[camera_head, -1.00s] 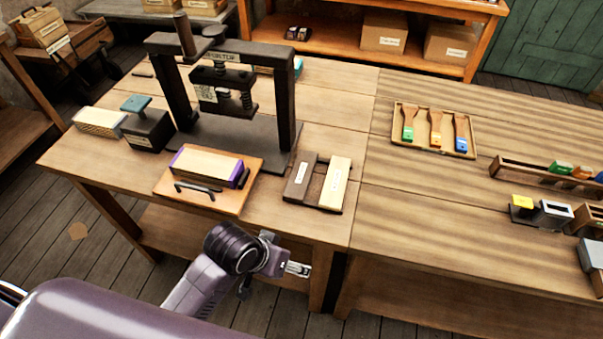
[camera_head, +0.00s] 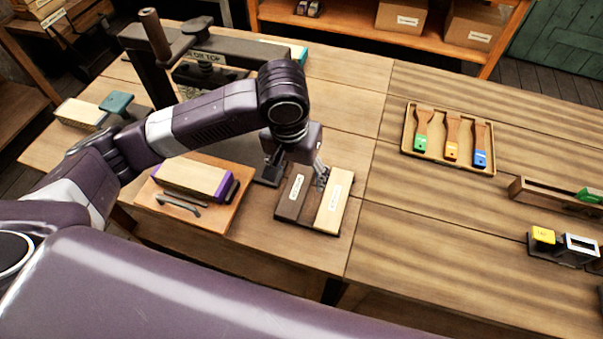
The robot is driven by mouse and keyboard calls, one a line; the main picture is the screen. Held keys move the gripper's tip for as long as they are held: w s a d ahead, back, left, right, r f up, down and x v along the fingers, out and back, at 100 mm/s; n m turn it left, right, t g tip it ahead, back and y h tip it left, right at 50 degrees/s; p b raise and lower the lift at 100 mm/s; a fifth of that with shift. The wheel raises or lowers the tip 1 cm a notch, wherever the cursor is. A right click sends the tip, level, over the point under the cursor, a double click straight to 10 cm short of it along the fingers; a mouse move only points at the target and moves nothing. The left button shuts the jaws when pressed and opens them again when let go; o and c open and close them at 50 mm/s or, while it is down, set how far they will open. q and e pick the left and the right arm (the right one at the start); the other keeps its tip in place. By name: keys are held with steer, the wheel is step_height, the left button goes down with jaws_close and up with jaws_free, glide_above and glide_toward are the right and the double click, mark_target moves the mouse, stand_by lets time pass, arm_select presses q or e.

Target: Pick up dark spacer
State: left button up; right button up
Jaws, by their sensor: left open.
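The dark spacer (camera_head: 292,198) is a dark brown block with a white label, lying on the left side of a flat dark holder. A pale wood spacer (camera_head: 333,205), also labelled, lies beside it on the right. My left gripper (camera_head: 297,172) is open, pointing down over the far end of the two spacers. Its right finger is near the far end of the pale spacer, its left finger near the far left of the dark one. The gripper partly hides the far end of the dark spacer; I cannot tell whether it touches. My right gripper is not in view.
A wooden board (camera_head: 222,219) with a purple-edged block (camera_head: 193,177) and a handle sits to the left. The dark press (camera_head: 148,70) stands behind, partly hidden by my arm. A tray of coloured brushes (camera_head: 408,148) lies right; the bench between is clear.

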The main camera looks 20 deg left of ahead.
mark_target(297, 187)
arm_select(q)
steer(key=shift+w+a+r, duration=0.25)
steer(key=shift+w+a, duration=0.2)
steer(key=shift+a, duration=0.2)
steer(key=f, duration=0.2)
steer(key=f+p, duration=0.1)
steer(key=f, duration=0.2)
steer(key=w+f, duration=0.1)
steer(key=f, duration=0.1)
steer(key=shift+f, duration=0.2)
steer(key=c, duration=1.2)
steer(key=shift+c, duration=0.5)
steer(key=shift+r, duration=0.15)
